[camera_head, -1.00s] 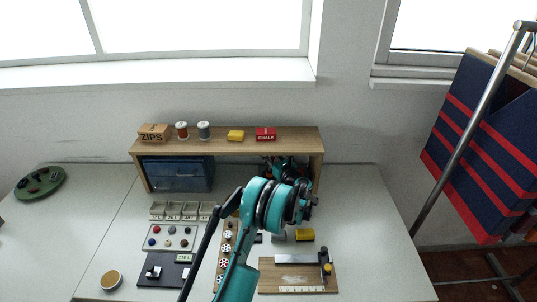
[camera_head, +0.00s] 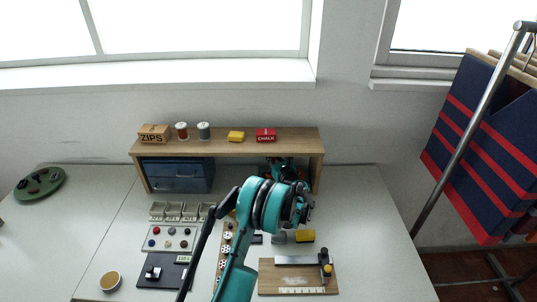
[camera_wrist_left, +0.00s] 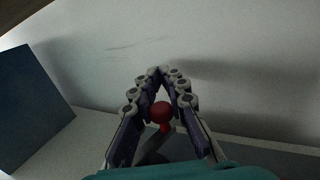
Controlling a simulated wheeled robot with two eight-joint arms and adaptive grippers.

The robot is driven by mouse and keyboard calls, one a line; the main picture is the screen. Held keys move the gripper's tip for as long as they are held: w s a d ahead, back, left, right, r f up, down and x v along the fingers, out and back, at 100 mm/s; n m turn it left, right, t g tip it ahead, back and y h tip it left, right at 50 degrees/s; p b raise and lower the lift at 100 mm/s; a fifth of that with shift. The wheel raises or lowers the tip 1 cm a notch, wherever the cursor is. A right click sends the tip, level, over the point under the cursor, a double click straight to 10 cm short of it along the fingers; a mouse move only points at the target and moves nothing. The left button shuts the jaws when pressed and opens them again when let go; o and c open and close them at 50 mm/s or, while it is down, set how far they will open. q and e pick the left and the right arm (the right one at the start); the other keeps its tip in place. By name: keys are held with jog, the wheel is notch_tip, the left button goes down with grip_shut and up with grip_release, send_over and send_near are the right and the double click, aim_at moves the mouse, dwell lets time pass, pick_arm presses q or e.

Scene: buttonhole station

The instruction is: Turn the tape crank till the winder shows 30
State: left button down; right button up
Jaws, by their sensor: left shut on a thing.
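A round red knob (camera_wrist_left: 162,112), which appears to be the crank's handle, sits between the fingers of my left gripper (camera_wrist_left: 165,72) in the left wrist view. The fingers close around it, with their tips meeting beyond it. A dark arm-like part runs below the knob. In the head view my left arm reaches up the middle of the table to the space under the wooden shelf and hides most of what is there. The winder's number cannot be read in either view. My right gripper is out of view.
The wooden shelf (camera_head: 228,143) spans above the work spot, with a blue drawer box (camera_head: 177,175) under its left side. A wooden board with a metal bar (camera_head: 297,276) lies front right. Button trays (camera_head: 170,238) lie left. The table's right side is clear.

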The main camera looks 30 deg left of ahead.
pick_arm(q)
jog(key=d+m+t+h, duration=0.1)
jog(key=t+h, duration=0.1)
jog(key=d+m+t+h, duration=0.1)
jog(key=m+h, duration=0.1)
jog(key=w+d+m+t+h+b, duration=0.1)
jog(key=m+t+h, duration=0.1)
jog(key=shift+t, duration=0.3)
jog(key=d+m+h, duration=0.1)
jog(key=h, duration=0.1)
jog(key=m+t+h, duration=0.1)
jog(key=shift+d+m+t+h, duration=0.3)
jog(key=shift+d+m+h, duration=0.05)
jog(key=shift+m+h, duration=0.05)
jog(key=shift+s+d+m+t+h, duration=0.15)
jog(key=shift+d+m+h, duration=0.35)
jog(key=shift+h, duration=0.35)
jog(key=shift+s+d+m+t+h, duration=0.1)
jog(key=shift+d+m+h, duration=0.15)
jog(key=shift+m+h, duration=0.55)
jog(key=shift+s+d+m+t+h, duration=0.15)
jog(key=shift+d+m+h, duration=0.25)
jog(key=shift+h, duration=0.55)
jog(key=shift+w, duration=0.1)
jog(key=c, duration=1.6)
grip_release()
jog(key=shift+c, duration=0.2)
jog(key=s, duration=1.2)
